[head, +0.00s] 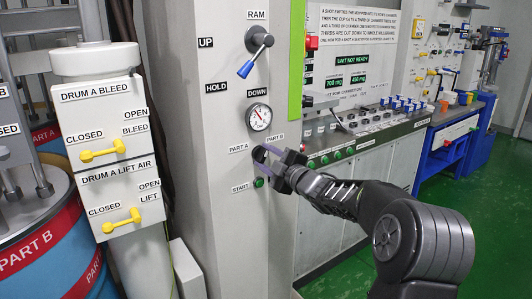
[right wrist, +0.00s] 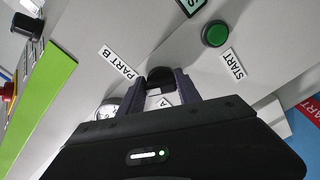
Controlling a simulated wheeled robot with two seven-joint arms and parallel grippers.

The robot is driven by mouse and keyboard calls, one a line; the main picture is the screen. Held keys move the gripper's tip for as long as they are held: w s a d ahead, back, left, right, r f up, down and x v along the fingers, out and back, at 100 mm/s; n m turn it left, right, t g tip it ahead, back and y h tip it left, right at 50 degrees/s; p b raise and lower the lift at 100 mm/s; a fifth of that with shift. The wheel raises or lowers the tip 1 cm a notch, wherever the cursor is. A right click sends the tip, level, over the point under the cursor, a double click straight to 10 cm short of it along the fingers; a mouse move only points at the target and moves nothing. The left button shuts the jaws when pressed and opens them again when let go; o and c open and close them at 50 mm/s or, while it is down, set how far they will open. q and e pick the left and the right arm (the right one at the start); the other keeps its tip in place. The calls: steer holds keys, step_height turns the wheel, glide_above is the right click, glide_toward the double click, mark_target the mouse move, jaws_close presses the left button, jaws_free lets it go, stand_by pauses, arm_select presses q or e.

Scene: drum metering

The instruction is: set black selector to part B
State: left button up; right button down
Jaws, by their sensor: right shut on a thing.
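The black selector (right wrist: 160,75) sits between my right gripper's fingertips in the right wrist view; the fingers close on its two sides. In the head view the fingers largely cover it. Which label it points at cannot be made out. The PART B label (head: 274,137) is above and to the right of the gripper, and the PART A label (head: 238,148) is to its left. PART B (right wrist: 119,63) also shows in the right wrist view, left of the knob. My right gripper (head: 262,158) is shut on the selector. My left gripper is not in view.
The green START button (head: 258,182) sits just below the gripper. Above are a pressure gauge (head: 259,117) and the RAM lever (head: 257,44) with a blue handle. Yellow valve handles (head: 103,150) are on the white boxes at left. Green floor is open at right.

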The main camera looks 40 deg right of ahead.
steer(key=shift+f+m+p, duration=0.1)
steer(key=shift+m+p, duration=0.5)
steer(key=shift+m, duration=0.9)
steer(key=c, duration=0.8)
jaws_free()
steer(key=shift+c, duration=0.2)
steer(key=s+b, duration=0.1)
steer(key=s, duration=0.6)
steer(key=shift+s, duration=0.4)
